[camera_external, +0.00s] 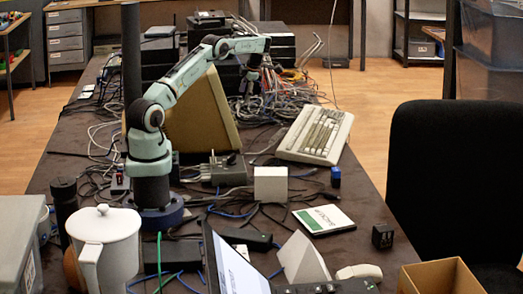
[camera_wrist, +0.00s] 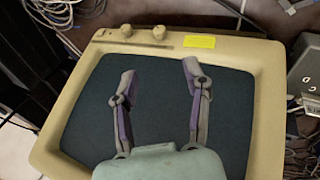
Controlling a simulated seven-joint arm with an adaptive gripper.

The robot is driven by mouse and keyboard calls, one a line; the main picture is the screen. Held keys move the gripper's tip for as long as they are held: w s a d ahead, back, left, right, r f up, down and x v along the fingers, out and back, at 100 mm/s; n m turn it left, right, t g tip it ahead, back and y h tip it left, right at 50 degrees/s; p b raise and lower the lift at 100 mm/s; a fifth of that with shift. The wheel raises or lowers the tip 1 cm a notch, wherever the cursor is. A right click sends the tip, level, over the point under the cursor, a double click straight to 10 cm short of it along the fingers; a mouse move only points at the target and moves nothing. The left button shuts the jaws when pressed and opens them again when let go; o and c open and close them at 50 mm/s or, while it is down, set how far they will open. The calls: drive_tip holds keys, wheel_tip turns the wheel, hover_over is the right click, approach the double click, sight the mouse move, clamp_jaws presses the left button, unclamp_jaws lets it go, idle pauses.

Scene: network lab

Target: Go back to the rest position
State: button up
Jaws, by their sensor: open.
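My arm stands on a blue base on the dark table and bends up and to the right in the external view. My gripper (camera_external: 250,78) is at its far end, above and to the right of the beige monitor (camera_external: 207,118). In the wrist view my gripper (camera_wrist: 158,82) is open, with nothing between its two fingers. Behind the fingers is the monitor's dark screen (camera_wrist: 228,92), with two knobs and a yellow label on the beige frame. I cannot tell how far the fingertips are from the screen.
Tangled cables (camera_external: 275,105) lie right of the monitor. A beige keyboard (camera_external: 315,135) and a white box (camera_external: 270,185) are on the table. A white lidded jug (camera_external: 105,245) stands in front. Dark devices are stacked behind. A black chair (camera_external: 438,180) is at the right.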

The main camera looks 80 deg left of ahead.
drive_tip(key=w+d+r+m+t+y, duration=0.1)
drive_tip(key=w+d+r+m+t, duration=0.1)
drive_tip(key=w+d+r, duration=0.55)
drive_tip(key=w+d+r+m+t+y, duration=0.15)
drive_tip(key=d+r, duration=0.35)
drive_tip(key=r, duration=0.5)
drive_tip(key=s+d+r+m+t+h, duration=0.1)
drive_tip(key=s+d+r+m, duration=0.2)
drive_tip(key=d, duration=0.6)
drive_tip(key=s+d+r+m+t+h, duration=0.1)
drive_tip(key=d+r+m+t+h, duration=0.15)
drive_tip(key=d+m, duration=0.4)
drive_tip(key=s+d+f+m+h, duration=0.1)
drive_tip(key=s+d+f+m, duration=0.2)
drive_tip(key=s+d+m, duration=0.6)
drive_tip(key=s+d+f+m+g+h, duration=0.1)
drive_tip(key=s+d+f+m+g, duration=0.3)
drive_tip(key=s+d+f+m, duration=0.3)
drive_tip(key=s+f+m, duration=0.5)
drive_tip(key=s+m, duration=0.1)
drive_tip(key=m, duration=0.2)
drive_tip(key=shift+s+d+f+g+h, duration=0.15)
drive_tip(key=shift+d+f+g+h, duration=0.15)
drive_tip(key=shift+d+g, duration=0.1)
drive_tip(key=shift+c, duration=0.3)
